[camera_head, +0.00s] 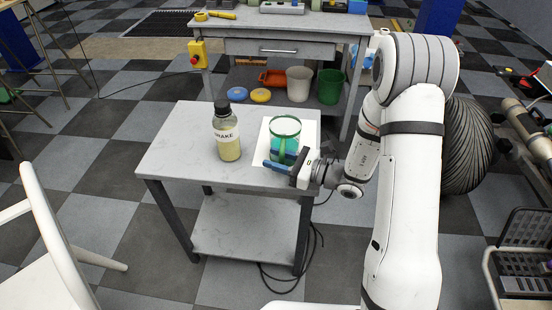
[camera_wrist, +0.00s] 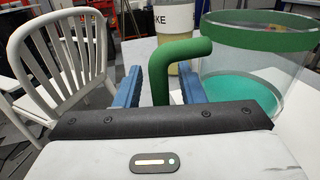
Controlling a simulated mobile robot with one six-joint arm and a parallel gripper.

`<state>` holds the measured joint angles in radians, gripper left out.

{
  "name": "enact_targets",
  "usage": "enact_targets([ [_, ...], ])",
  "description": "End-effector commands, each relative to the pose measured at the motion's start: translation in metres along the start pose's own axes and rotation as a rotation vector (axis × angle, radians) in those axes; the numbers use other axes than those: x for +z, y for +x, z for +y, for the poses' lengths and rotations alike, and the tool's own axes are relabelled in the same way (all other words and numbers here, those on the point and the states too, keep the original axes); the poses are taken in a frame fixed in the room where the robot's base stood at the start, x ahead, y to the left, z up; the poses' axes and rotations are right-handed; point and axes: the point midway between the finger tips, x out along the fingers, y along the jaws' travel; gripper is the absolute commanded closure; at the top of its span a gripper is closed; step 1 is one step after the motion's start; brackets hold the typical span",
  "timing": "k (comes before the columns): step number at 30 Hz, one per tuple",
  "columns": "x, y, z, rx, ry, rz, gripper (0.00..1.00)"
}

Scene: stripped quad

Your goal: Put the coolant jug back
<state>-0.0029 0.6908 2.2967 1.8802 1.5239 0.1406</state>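The coolant jug (camera_head: 286,128) is a clear jug with a green rim, a green handle and green liquid low inside. It stands upright on a white sheet on the small grey table. In the wrist view the jug (camera_wrist: 255,62) is at the right, with its handle bending down between my blue fingers. My gripper (camera_head: 279,160) is at the jug's near side. In the wrist view my gripper (camera_wrist: 162,84) is open, with a finger on each side of the handle and a visible gap on both sides. The lower handle is hidden behind the gripper body.
A brake fluid bottle (camera_head: 228,140) stands left of the jug on the small table (camera_head: 182,150). A workbench (camera_head: 330,22) is behind, with green (camera_head: 330,87) and white (camera_head: 299,84) buckets on its lower shelf. A white chair (camera_head: 50,240) is at the left.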

Motion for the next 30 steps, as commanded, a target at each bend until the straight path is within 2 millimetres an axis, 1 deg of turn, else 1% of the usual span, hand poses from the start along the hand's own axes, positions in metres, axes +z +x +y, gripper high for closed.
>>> enact_targets([
  [12, 0.0, -0.082, -0.001, -0.007, 0.001, 0.0, 0.64],
  [16, 0.0, -0.101, -0.001, -0.005, 0.001, 0.001, 0.64],
  [21, -0.001, -0.115, 0.0, -0.002, 0.001, 0.0, 0.64],
  [26, 0.001, -0.117, 0.002, 0.009, -0.005, 0.004, 0.64],
  [29, 0.01, -0.113, 0.014, 0.073, -0.047, 0.033, 0.64],
  [30, 0.015, -0.111, 0.023, 0.119, -0.079, 0.057, 0.64],
])
